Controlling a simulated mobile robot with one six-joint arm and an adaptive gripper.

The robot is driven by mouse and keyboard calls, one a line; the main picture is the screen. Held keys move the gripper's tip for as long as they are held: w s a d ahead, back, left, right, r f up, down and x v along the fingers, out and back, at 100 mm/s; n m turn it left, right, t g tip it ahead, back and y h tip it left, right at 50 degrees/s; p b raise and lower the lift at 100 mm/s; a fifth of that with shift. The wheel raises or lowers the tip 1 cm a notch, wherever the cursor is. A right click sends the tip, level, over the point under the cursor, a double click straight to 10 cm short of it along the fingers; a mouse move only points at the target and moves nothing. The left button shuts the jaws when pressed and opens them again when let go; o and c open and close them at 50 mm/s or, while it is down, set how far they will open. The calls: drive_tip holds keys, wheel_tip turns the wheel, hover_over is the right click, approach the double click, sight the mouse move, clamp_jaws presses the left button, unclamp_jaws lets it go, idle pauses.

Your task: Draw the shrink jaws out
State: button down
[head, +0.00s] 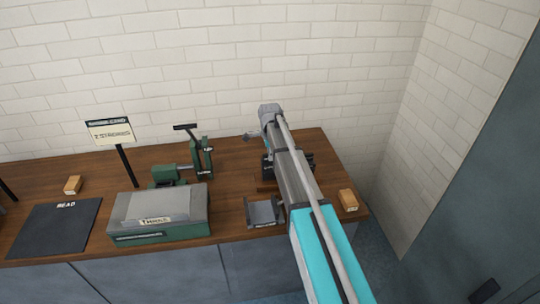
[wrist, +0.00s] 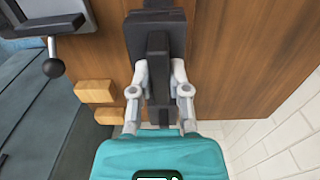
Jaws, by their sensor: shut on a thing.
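In the wrist view, my gripper (wrist: 159,78) has its two grey fingers closed on either side of an upright dark bar (wrist: 158,48), which I take to be the shrink jaws. The bar lies against a wider dark block (wrist: 134,35) on the wooden bench. Whether the bar is still seated in that block I cannot tell. In the head view, my arm covers my gripper and most of a dark fixture (head: 267,165) at the bench's right. A green machine (head: 183,170) with an upright lever stands further left.
A grey tool case (head: 160,206) and a dark mat marked READ (head: 60,226) lie on the wooden bench (head: 232,170). A small grey metal stand (head: 263,212) is beside my arm. A wooden block (head: 348,200) sits near the right edge. A brick wall (head: 360,90) rises behind.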

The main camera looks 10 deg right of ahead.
drive_tip(key=shift+f+b, duration=1.1)
drive_tip(key=shift+f, duration=0.05)
idle(0.3)
drive_tip(key=c, duration=0.5)
unclamp_jaws()
drive_tip(key=shift+r, duration=0.25)
wheel_tip(320, 180, up, 9)
drive_tip(key=p, duration=0.9)
drive_tip(key=shift+s, duration=0.1)
idle(1.1)
